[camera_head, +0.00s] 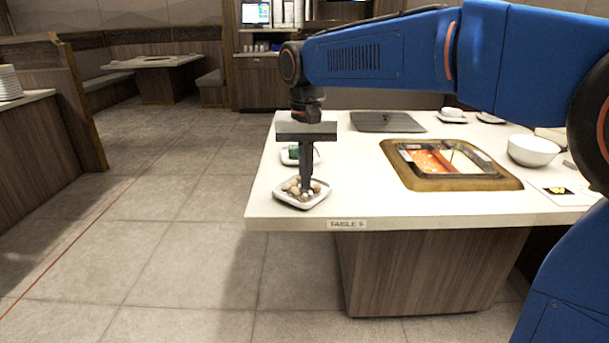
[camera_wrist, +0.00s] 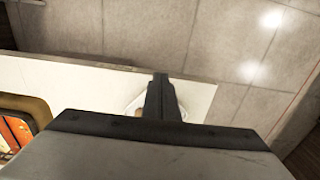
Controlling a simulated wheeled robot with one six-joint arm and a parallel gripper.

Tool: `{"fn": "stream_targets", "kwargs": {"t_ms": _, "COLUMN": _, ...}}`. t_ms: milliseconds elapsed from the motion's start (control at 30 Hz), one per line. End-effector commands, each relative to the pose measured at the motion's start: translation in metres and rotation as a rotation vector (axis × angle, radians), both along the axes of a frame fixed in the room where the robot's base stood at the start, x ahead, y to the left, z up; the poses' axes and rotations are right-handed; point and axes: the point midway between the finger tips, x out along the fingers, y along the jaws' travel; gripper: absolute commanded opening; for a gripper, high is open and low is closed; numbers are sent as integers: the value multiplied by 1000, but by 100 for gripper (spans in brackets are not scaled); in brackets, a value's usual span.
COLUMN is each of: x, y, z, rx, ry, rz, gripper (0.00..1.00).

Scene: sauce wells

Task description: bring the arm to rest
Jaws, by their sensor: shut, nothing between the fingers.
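My gripper (camera_head: 306,188) points straight down at the left front corner of the white table (camera_head: 380,214). Its fingers are shut together with nothing between them. The fingertips are over or in a small white dish (camera_head: 283,197) that holds several small round brownish pieces (camera_head: 316,188). I cannot tell whether the tips touch the pieces. In the wrist view the shut fingers (camera_wrist: 161,80) cover most of the dish (camera_wrist: 132,107). My blue arm reaches in from the right, above the table.
Behind the gripper stands a small dish with something green (camera_head: 294,152). A hot pot well (camera_head: 440,183) with red and pale halves is set in the table. A white bowl (camera_head: 533,150) stands right, a dark flat plate (camera_head: 388,122) at the back. The floor (camera_head: 180,230) left is clear.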

Motion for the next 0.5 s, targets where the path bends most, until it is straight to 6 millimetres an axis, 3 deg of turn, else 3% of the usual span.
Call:
{"fn": "stream_targets", "kwargs": {"t_ms": 167, "x": -11, "y": -23, "z": 1, "rx": 11, "ry": -21, "rz": -2, "gripper": 0}}
{"fn": "stream_targets", "kwargs": {"t_ms": 500, "x": -69, "y": -116, "z": -10, "rx": 43, "ry": -125, "rz": 5, "gripper": 0}}
